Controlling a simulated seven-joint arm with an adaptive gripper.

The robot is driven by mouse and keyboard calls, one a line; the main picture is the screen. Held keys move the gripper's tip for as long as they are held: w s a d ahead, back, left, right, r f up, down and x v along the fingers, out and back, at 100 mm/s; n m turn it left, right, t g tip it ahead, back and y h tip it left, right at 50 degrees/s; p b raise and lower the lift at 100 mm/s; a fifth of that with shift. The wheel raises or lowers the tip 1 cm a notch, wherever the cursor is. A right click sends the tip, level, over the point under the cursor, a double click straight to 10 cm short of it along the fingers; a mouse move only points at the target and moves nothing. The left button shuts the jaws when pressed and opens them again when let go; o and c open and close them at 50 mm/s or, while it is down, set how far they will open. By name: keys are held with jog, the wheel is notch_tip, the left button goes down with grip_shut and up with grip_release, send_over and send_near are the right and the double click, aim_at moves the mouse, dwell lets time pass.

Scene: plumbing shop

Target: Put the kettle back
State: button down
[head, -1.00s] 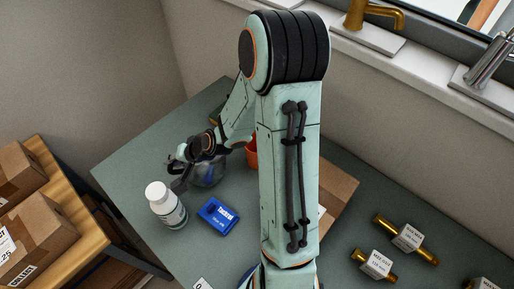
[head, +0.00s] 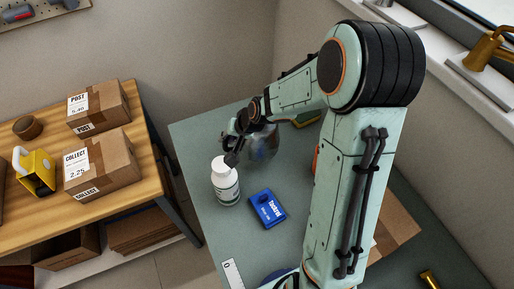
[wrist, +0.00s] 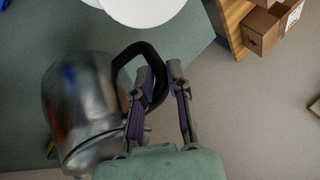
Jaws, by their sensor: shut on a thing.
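A shiny metal kettle (wrist: 80,110) with a black handle (wrist: 136,58) fills the left of the wrist view. My gripper (wrist: 164,75) is shut on the handle, with a finger on either side of it. In the head view the kettle (head: 263,143) is at the far left part of the green bench (head: 285,228), partly covered by my gripper (head: 234,145). I cannot tell whether the kettle touches the bench top.
A white bottle (head: 226,182) stands close in front of the kettle, with a blue box (head: 267,208) beside it. A wooden table (head: 60,205) to the left, across a gap, holds cartons (head: 103,163), a yellow item (head: 36,171) and a brown pot (head: 27,127).

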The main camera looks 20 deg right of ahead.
notch_tip(320, 180, down, 6)
jog(key=n, duration=0.2)
jog(key=n+g+y, duration=0.1)
jog(key=n, duration=0.1)
jog(key=shift+s+n+g+y, duration=0.1)
jog(key=shift+n+g+y, duration=0.2)
jog(key=c, duration=1.1)
grip_release()
jog(key=shift+o, duration=0.2)
